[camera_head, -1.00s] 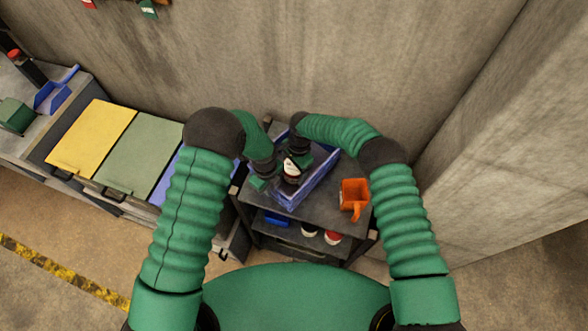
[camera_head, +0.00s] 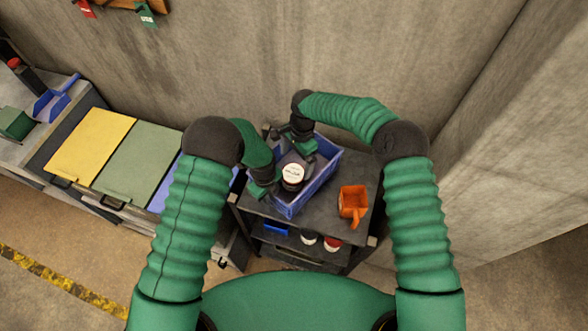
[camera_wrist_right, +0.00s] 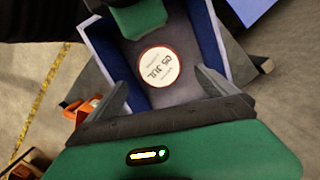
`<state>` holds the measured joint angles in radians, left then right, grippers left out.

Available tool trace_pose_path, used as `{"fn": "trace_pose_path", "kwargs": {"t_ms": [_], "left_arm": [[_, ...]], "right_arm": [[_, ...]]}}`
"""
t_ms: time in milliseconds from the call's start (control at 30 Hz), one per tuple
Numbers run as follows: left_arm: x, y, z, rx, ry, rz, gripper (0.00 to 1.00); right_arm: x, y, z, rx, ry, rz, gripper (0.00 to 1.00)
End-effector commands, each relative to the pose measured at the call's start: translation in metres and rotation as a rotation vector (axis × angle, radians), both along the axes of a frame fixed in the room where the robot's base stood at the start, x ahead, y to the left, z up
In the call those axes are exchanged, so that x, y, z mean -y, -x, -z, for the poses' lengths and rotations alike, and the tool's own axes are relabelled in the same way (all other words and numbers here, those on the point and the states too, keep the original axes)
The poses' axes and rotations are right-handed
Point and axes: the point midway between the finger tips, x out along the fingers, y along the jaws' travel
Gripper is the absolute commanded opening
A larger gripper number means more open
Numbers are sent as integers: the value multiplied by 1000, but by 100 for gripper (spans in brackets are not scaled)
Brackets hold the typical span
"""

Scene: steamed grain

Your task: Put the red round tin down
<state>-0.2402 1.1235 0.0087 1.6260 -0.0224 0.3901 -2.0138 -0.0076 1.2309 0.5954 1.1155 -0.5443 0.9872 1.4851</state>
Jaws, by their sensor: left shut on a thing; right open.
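The red round tin (camera_head: 292,175) stands upright inside the blue bin (camera_head: 322,180) on the dark cart. Its pale printed lid faces up. In the right wrist view the tin (camera_wrist_right: 158,66) shows a thin red rim around the lid. My right gripper (camera_wrist_right: 160,78) is open and empty, with its fingers spread apart above the tin; in the head view it is at the bin's far side (camera_head: 303,148). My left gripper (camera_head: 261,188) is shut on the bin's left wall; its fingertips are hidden.
An orange scoop (camera_head: 353,203) lies on the cart top (camera_head: 326,214) right of the bin. A white-lidded tin (camera_head: 309,238) and a red-lidded tin (camera_head: 332,243) stand on the lower shelf. Concrete walls are close behind and to the right.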

Motion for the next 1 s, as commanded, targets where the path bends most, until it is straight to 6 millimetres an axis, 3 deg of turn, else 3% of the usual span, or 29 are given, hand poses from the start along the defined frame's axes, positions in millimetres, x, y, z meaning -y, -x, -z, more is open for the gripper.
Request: {"fn": "trace_pose_path", "kwargs": {"t_ms": [100, 300, 467, 667, 800, 900, 1000], "left_arm": [[1, -2, -1, 3, 1, 0, 0], [1, -2, -1, 3, 1, 0, 0], [0, -1, -1, 3, 1, 0, 0], [0, -1, -1, 3, 1, -1, 0], [0, -1, -1, 3, 1, 0, 0], [0, -2, -1, 3, 1, 0, 0], [0, -2, 0, 2, 1, 0, 0]], "right_arm": [[1, -1, -12, 0, 0, -1, 96], [2, 0, -18, 4, 1, -16, 96], [15, 16, -46, 55, 14, -198, 96], [78, 72, -101, 151, 66, -554, 96], [134, 127, -131, 217, 106, -726, 96], [165, 167, -144, 264, 130, -805, 96], [183, 199, -150, 302, 147, -855, 96]]}}
